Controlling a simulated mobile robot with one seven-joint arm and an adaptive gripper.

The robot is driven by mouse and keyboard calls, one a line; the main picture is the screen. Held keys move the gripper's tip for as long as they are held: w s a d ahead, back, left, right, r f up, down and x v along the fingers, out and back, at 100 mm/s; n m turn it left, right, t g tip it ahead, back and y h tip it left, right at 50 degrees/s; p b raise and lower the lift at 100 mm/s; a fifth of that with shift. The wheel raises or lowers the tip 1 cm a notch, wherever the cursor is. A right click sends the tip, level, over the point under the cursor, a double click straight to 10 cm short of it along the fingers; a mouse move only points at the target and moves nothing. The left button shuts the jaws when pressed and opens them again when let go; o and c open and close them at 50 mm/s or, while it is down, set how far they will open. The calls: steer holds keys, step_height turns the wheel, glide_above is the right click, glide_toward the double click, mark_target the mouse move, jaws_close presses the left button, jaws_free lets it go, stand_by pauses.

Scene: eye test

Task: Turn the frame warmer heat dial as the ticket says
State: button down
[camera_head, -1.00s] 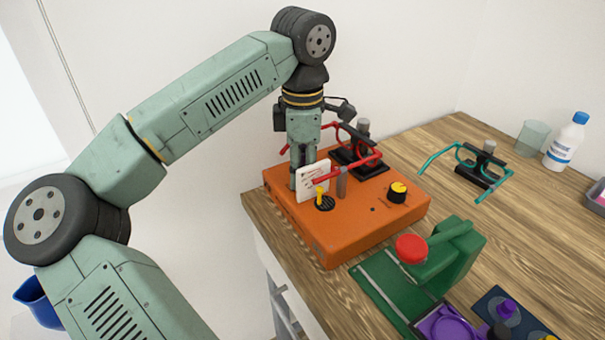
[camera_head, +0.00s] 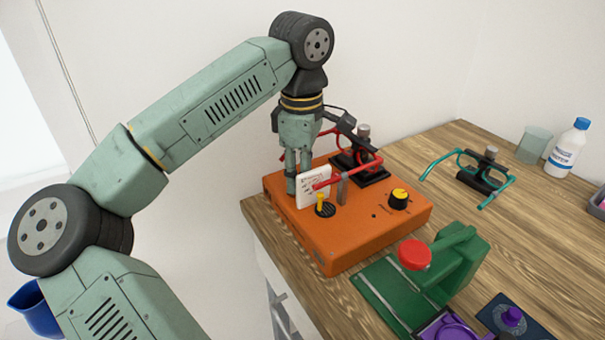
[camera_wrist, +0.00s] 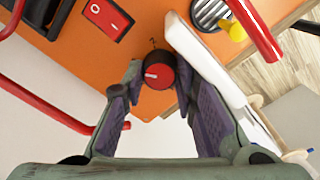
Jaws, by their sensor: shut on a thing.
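An orange box (camera_head: 350,240), apparently the frame warmer, stands at the table's left end. In the wrist view, a small red dial (camera_wrist: 160,76) with a white pointer line sits at the edge of the orange surface (camera_wrist: 75,45). My gripper (camera_wrist: 160,80) points down with its fingers on both sides of this dial, shut on it. In the head view, my gripper (camera_head: 298,185) is behind the white ticket (camera_head: 314,186), which hides the red dial. The ticket's writing is too small to read. A black dial with a yellow top (camera_head: 398,198) is on the box's right.
A yellow peg (camera_head: 321,200) over a black grille and red glasses frames (camera_head: 345,173) are close to my gripper. A red rocker switch (camera_wrist: 113,18) shows in the wrist view. A green press (camera_head: 455,260) and teal glasses (camera_head: 485,165) stand to the right.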

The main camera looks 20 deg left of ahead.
steer(key=c, duration=1.3)
jaws_free()
steer(key=r, duration=1.2)
steer(key=shift+s, duration=0.2)
